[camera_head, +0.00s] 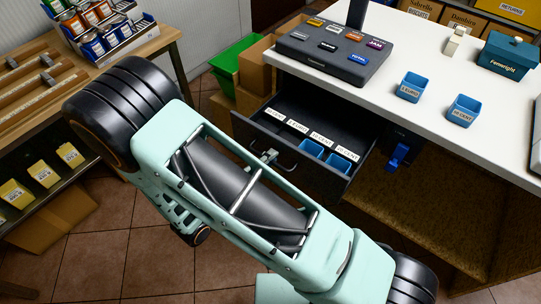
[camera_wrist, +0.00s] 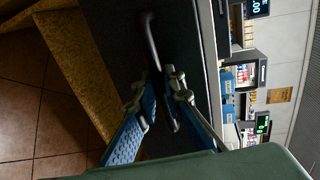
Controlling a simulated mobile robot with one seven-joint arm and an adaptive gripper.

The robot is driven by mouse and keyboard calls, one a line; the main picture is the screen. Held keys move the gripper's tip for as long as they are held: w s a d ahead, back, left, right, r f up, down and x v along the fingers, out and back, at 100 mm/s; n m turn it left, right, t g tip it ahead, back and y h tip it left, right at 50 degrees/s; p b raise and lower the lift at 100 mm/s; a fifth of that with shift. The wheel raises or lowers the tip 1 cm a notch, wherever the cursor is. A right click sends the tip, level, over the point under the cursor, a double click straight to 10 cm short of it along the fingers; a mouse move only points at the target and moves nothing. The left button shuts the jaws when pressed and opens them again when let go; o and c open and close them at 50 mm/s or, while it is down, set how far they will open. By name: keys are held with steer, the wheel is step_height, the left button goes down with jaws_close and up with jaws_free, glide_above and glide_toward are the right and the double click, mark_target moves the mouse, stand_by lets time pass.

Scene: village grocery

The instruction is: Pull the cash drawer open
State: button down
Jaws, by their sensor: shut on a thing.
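The cash drawer (camera_head: 330,183) stands out from under the white counter in the head view, with its inside showing. Labelled compartments and blue cups (camera_head: 311,149) lie in it. Its dark bar handle (camera_wrist: 150,38) runs across the dark drawer front (camera_wrist: 95,35) in the wrist view. My gripper (camera_wrist: 157,88) has its two blue-padded fingers on either side of the handle, shut on it. In the head view the gripper (camera_head: 265,158) shows only as small tips at the drawer front; my arm hides the rest.
The white counter (camera_head: 420,125) carries a key panel (camera_head: 332,53), two blue cups (camera_head: 411,87) and a teal box (camera_head: 507,54). A green crate (camera_head: 235,60) and cardboard boxes (camera_head: 256,68) stand left of the drawer. A shelf (camera_head: 40,90) with goods is at far left.

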steer(key=c, duration=2)
jaws_free()
steer(key=shift+c, duration=0.2)
steer(key=v, duration=1.2)
steer(key=shift+w, duration=0.1)
